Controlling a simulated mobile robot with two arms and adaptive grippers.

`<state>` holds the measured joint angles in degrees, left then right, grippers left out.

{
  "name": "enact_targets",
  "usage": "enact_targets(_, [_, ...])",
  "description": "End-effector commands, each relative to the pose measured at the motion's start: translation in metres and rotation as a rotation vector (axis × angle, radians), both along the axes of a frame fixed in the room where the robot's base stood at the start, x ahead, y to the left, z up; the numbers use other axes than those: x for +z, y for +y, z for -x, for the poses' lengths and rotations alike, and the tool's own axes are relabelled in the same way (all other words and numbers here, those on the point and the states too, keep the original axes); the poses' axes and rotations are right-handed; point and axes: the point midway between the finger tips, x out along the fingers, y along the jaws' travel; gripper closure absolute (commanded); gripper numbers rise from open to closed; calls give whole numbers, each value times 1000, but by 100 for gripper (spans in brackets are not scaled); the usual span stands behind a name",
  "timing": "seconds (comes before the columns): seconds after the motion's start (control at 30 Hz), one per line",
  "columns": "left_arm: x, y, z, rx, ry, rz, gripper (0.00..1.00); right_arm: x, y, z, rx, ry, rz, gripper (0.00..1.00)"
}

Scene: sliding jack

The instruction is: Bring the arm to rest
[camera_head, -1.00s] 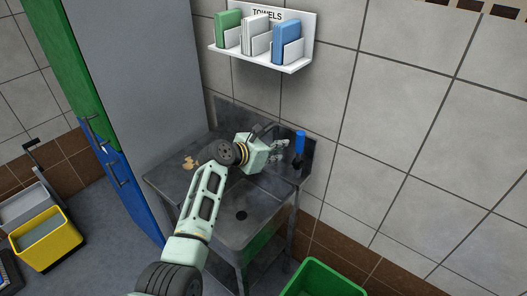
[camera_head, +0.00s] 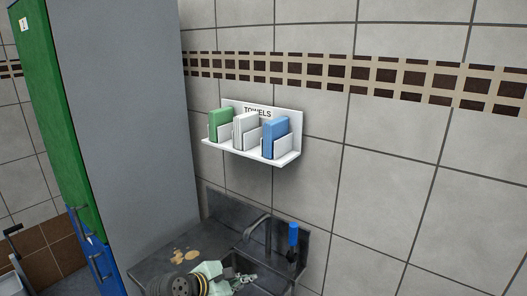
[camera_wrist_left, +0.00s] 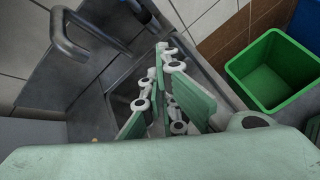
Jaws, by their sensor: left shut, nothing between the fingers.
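My left arm is low in the head view, over the metal sink (camera_head: 152,268). Its left gripper (camera_head: 242,278) is partly cut off by the bottom edge, above the basin and below the faucet (camera_head: 259,228). In the left wrist view the pale green fingers of the left gripper (camera_wrist_left: 168,75) are shut with nothing between them. The faucet also shows there (camera_wrist_left: 72,35), to the left of the fingers and apart from them. My right gripper is in neither view.
A towel shelf (camera_head: 215,147) with green, white and blue towels hangs above the sink. A blue-handled brush (camera_head: 293,236) is by the wall. Brownish stains (camera_head: 185,257) mark the counter. A tall cabinet (camera_head: 125,120) stands at left. A green bin (camera_wrist_left: 272,72) is on the floor.

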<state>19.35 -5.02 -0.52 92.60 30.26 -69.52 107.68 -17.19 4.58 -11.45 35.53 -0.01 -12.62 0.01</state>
Motion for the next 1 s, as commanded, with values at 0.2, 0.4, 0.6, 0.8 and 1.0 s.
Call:
enact_targets(0.2, [-71, 49, 107, -372, -151, -539, 100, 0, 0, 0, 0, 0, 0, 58])
enact_targets(0.4, [-101, 88, 208, -809, -249, -948, 100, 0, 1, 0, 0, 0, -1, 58])
enact_targets(0.6, [-104, 113, 277, -1166, -311, -1180, 100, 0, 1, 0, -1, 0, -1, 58])
enact_targets(0.8, [-99, 129, 322, -1423, -349, -1296, 100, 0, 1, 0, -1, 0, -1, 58])
enact_targets(1.0, [-90, 141, 359, -1645, -383, -1367, 100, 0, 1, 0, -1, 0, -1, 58])
